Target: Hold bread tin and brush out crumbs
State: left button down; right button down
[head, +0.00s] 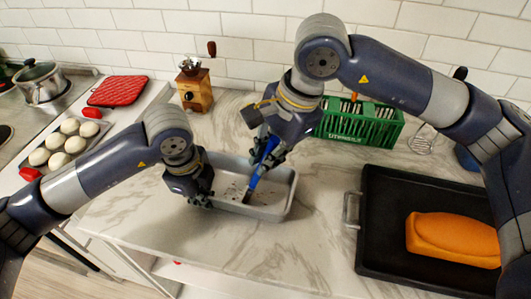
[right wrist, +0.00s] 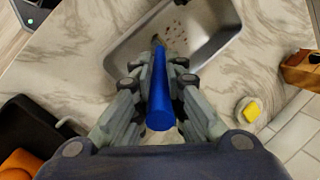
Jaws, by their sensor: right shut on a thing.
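The grey bread tin (head: 284,189) stands on the marble counter, with dark crumbs on its floor; it also shows in the right wrist view (right wrist: 222,62), with the crumbs (right wrist: 178,28) inside. My right gripper (head: 266,158) is shut on the blue handle of the brush (head: 252,184). The brush slants down into the tin, its bristle end low over the tin's floor. In the right wrist view the blue brush handle (right wrist: 160,95) sits between both fingers. My left gripper (head: 203,200) is at the tin's left end, by the wall; its fingers are partly hidden, and their closure is unclear.
A black tray (head: 384,222) with an orange loaf (head: 452,238) lies to the right. Behind stand a green crate (head: 362,124), a whisk (head: 420,142) and a wooden grinder (head: 195,90). Left are a tray of buns (head: 58,143), a red mitt (head: 118,90) and a pot (head: 42,84).

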jog(key=s+d, duration=0.2)
jog(key=d, duration=0.4)
jog(key=shift+s, duration=0.2)
dwell(0.7)
jog(key=shift+w+a, duration=0.4)
jog(key=shift+a, duration=0.65)
jog(key=shift+w+a, duration=0.45)
jog(key=shift+a, duration=0.6)
jog(key=shift+w+a, duration=0.4)
jog(key=shift+a, duration=0.65)
jog(key=w+a, duration=0.2)
jog(key=a, duration=0.4)
jog(key=shift+w, duration=0.2)
jog(key=shift+w, duration=0.1)
